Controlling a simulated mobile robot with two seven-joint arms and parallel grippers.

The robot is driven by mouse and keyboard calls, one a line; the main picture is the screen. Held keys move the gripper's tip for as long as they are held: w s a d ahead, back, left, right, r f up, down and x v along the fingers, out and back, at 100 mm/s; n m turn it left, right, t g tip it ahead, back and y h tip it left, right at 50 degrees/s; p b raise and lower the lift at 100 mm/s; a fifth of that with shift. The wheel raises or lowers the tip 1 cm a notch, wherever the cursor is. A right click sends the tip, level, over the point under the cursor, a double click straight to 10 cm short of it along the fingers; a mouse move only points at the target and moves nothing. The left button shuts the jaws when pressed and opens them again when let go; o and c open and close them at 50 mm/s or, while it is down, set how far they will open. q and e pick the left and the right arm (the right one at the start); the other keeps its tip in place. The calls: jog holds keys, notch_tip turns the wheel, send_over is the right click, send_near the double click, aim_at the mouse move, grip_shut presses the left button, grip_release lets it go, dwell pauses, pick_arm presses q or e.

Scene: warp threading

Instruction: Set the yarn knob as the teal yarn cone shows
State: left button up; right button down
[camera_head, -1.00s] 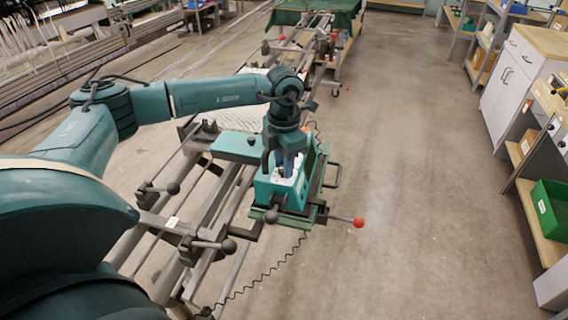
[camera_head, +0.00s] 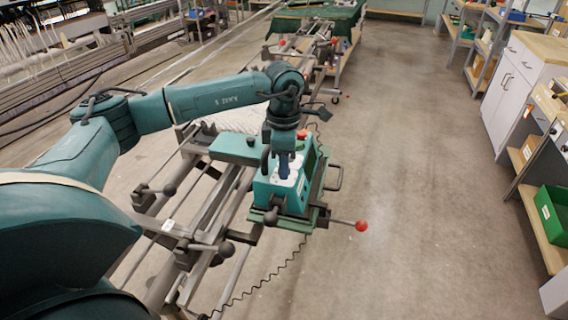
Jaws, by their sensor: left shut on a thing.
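A teal control box (camera_head: 268,190) with a pale top panel sits on the green carriage of the machine frame. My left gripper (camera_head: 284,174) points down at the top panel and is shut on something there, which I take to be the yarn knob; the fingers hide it. A small red button or cap (camera_head: 302,134) shows just behind my gripper. I cannot make out the teal yarn cone in this view. My right gripper is not in view.
A lever with a red ball (camera_head: 361,225) sticks out to the right of the carriage. A coiled black cable (camera_head: 262,280) hangs below the box. Open floor (camera_head: 420,180) lies to the right, with a green bin (camera_head: 552,212) on shelving at the right edge.

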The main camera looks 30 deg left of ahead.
pick_arm(q)
jog(key=shift+r, duration=0.1)
jog(key=o, duration=0.7)
notch_tip(320, 180, up, 13)
jog(key=b, duration=0.1)
dwell(0.7)
